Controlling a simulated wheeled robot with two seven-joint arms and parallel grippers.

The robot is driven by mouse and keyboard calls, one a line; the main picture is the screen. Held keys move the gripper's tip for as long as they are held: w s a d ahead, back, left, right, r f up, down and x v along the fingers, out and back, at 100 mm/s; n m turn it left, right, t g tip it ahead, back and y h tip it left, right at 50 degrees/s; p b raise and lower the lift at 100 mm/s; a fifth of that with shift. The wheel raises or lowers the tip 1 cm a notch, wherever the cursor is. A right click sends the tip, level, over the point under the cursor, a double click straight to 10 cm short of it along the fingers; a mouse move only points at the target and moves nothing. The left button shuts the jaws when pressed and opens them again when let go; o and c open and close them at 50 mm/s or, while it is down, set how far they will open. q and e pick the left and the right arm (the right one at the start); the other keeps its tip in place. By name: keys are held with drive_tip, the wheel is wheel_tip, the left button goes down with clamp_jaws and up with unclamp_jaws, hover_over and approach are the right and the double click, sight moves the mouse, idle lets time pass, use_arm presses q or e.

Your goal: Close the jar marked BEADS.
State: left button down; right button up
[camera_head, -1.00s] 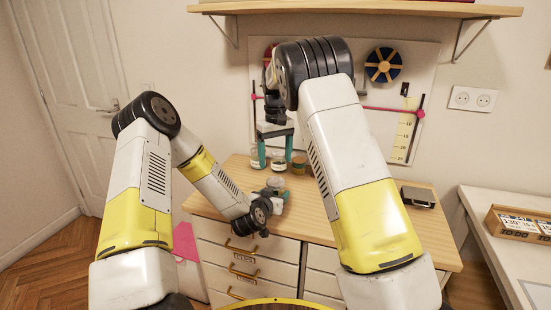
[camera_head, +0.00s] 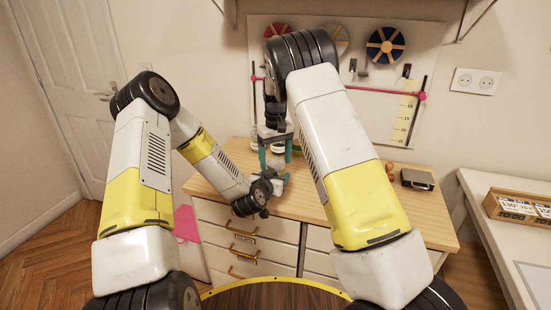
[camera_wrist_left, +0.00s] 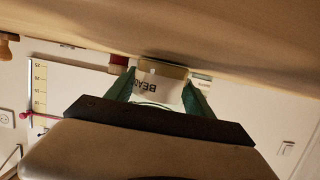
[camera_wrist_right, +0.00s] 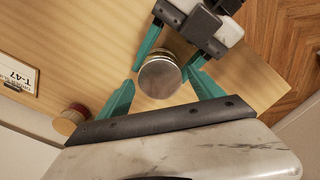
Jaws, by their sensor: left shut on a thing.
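The jar marked BEADS (camera_wrist_left: 158,86) stands upright between the green fingers of my left gripper (camera_wrist_left: 158,88), with part of its label readable upside down in the left wrist view. In the head view, my left gripper (camera_head: 275,183) is low over the dresser top, at the jar (camera_head: 277,168). The right wrist view looks down on a round silver top (camera_wrist_right: 158,79) at the jar; I cannot tell whether it is a seated lid. My right gripper (camera_wrist_right: 165,88) is open, its teal fingers spread around the silver top with gaps. In the head view, my right gripper (camera_head: 276,155) hangs above the jar.
The wooden dresser top (camera_head: 350,190) is clear in the middle. Another jar (camera_head: 278,147) stands behind. A small spool (camera_head: 390,168) and a dark labelled case (camera_head: 418,180) lie to the right. A tool board (camera_head: 340,70) hangs at the back.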

drive_tip(key=c, duration=1.4)
drive_tip(key=o, duration=1.6)
drive_tip(key=shift+o, duration=0.2)
drive_tip(key=shift+r, duration=0.1)
wheel_tip(320, 180, up, 12)
use_arm(q)
drive_tip(key=shift+c, duration=1.5)
unclamp_jaws()
